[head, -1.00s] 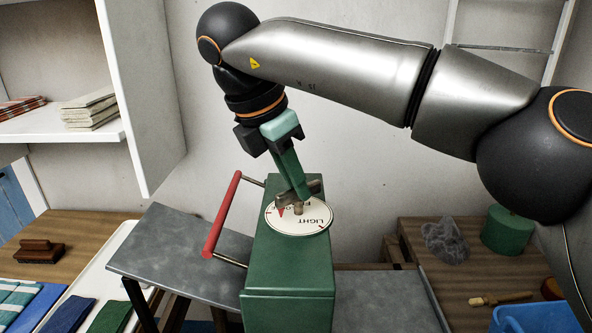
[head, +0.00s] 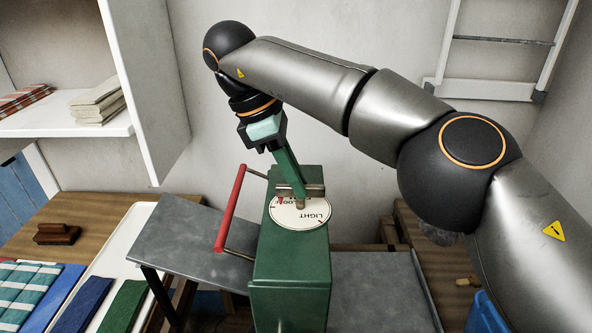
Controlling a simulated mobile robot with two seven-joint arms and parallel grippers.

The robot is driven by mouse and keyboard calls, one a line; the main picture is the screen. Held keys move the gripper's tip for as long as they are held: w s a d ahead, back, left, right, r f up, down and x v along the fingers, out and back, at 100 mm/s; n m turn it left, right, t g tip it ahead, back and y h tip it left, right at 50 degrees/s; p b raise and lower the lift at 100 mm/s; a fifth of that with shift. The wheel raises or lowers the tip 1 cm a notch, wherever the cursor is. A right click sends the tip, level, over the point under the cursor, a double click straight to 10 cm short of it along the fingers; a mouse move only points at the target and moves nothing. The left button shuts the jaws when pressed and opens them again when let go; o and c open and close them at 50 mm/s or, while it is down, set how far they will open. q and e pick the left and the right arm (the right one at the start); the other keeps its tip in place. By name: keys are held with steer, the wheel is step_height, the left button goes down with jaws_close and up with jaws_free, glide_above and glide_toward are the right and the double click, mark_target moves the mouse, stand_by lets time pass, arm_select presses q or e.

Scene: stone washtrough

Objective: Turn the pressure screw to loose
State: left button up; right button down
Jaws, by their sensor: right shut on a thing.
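The pressure screw's brass crossbar (head: 316,190) sits above a round white dial (head: 312,226) on top of a green box-shaped machine (head: 290,270). The dial reads "LIGHT" on the right and a partly hidden "LOOSE" at the back left. A red pointer (head: 280,200) under the bar's left end lies beside the word "LOOSE". My right gripper (head: 298,190) reaches down from above with its green fingers shut on the crossbar. The fingers hide part of the bar and dial. My left gripper is not in view.
A red handle (head: 230,208) stands out on the machine's left side. A grey metal table (head: 185,240) extends left of the machine. Folded cloths (head: 80,305) and a brown brush (head: 57,233) lie at left. A blue tub (head: 485,315) is at lower right.

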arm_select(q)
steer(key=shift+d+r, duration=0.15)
arm_select(e)
steer(key=shift+d+r, duration=0.1)
steer(key=c, duration=0.9)
jaws_free()
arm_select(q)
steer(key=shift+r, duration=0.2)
arm_select(e)
steer(key=shift+r, duration=0.1)
